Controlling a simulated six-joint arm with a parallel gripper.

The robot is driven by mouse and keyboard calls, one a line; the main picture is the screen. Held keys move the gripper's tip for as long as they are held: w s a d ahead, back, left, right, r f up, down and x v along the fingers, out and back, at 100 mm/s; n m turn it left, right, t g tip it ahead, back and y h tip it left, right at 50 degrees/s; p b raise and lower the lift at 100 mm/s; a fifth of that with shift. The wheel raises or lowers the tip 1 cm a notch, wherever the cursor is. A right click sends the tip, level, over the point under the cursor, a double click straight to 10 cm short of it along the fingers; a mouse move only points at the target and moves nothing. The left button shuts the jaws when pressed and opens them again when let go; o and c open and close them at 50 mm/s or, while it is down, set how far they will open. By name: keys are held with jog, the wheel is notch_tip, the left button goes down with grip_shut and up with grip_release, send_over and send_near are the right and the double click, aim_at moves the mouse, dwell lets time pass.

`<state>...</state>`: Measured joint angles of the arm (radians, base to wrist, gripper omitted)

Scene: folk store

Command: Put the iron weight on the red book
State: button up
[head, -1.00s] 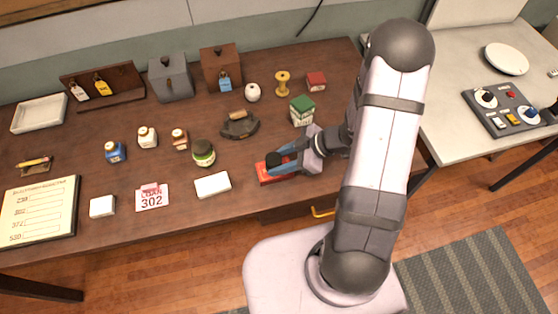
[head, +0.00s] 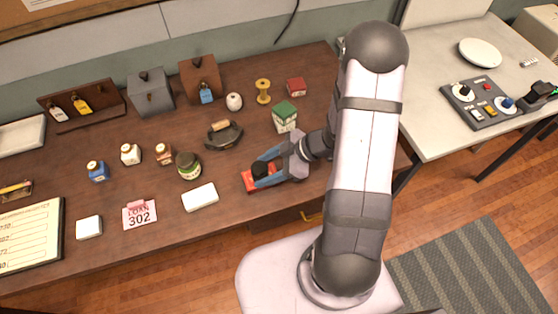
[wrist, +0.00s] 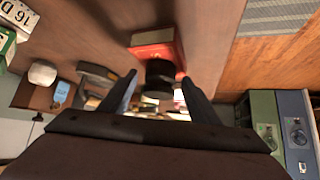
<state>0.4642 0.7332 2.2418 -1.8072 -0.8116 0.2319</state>
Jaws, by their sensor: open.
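The iron weight, a small black cylinder (head: 261,169), appears to stand upright on the red book (head: 250,183) near the table's front edge. In the wrist view the weight (wrist: 160,76) overlaps the near part of the book (wrist: 154,42). My gripper (head: 263,172) is at the book, with its fingers around the weight. In the wrist view my gripper (wrist: 160,84) is open, with a finger on each side of the weight and gaps between. The fingers partly hide the book in the head view.
A white box (head: 200,197) lies left of the book. A green-topped box (head: 285,117) stands behind my gripper. A dark flat iron (head: 223,136) and several small bottles stand further left. A side table (head: 440,140) is at the right. Bare tabletop lies behind the book.

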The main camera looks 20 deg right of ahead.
jog(key=v, duration=1.2)
jog(key=w+d+r+m+t+h, duration=0.2)
jog(key=w+d+m+h, duration=0.15)
jog(key=w, duration=0.25)
jog(key=w+d+r+m+t+h, duration=0.2)
jog(key=w+m+t+h, duration=0.1)
jog(key=w+h, duration=0.2)
jog(key=s+a+m+g, duration=0.3)
jog(key=s+a+g, duration=0.1)
jog(key=s, duration=0.6)
jog(key=s+a+f+m+g, duration=0.1)
jog(key=s+a+m+g, duration=0.3)
jog(key=s, duration=0.6)
jog(key=a, duration=0.2)
jog(key=shift+a+f+b, duration=0.25)
jog(key=shift+a+b, duration=0.1)
jog(key=shift+a, duration=0.05)
